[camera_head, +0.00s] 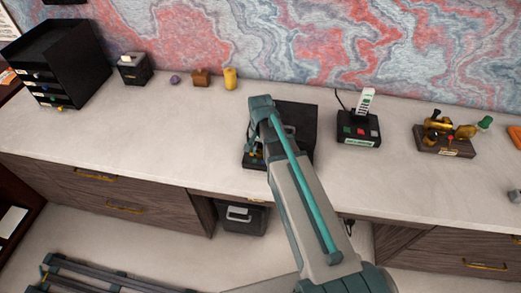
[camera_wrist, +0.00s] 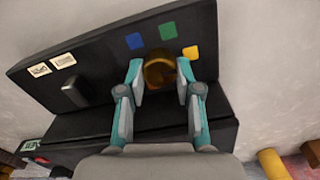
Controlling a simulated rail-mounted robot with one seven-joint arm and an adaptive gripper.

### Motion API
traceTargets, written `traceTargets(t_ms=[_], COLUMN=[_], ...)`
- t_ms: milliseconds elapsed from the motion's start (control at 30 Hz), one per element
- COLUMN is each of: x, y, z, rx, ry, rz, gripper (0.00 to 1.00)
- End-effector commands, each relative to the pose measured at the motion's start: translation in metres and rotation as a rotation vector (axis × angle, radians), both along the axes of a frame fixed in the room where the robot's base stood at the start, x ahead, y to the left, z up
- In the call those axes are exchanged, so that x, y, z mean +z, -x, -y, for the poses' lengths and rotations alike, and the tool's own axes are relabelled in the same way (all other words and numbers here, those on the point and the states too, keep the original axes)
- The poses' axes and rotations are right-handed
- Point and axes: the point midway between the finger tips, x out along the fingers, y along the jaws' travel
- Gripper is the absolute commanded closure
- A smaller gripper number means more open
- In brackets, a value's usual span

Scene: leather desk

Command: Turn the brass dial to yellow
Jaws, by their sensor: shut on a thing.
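The brass dial (camera_wrist: 156,74) sits on the sloped face of a black panel (camera_wrist: 90,65), between my two teal fingertips. My gripper (camera_wrist: 160,66) is shut on the dial, with a finger on each side. Blue (camera_wrist: 134,41), green (camera_wrist: 168,30) and yellow (camera_wrist: 190,52) patches lie around the dial. The yellow patch is just beside the right fingertip. I cannot tell which patch the dial points to. In the head view my arm covers the dial and much of the panel (camera_head: 302,118).
On the desk (camera_head: 190,135) stand a yellow cylinder (camera_head: 230,78), a black button box (camera_head: 358,129) at right and a brass device (camera_head: 445,135) farther right. Black drawers (camera_head: 60,62) stand at left.

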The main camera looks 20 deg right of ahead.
Motion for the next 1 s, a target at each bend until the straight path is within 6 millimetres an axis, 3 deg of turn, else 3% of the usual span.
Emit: traceTargets(t_ms=[433,467,600,1000], x=[0.0004,0.0004,0.0003,0.0044], y=[-0.0005,-0.0005,-0.0004,-0.0004], z=[0.0002,0.0002,0.0002,0.0000], rx=[-0.011,-0.010,-0.010,-0.010], ry=[0.000,0.000,0.000,0.000], rz=[0.002,0.002,0.001,0.001], gripper=[1.00,0.63,0.41,0.41])
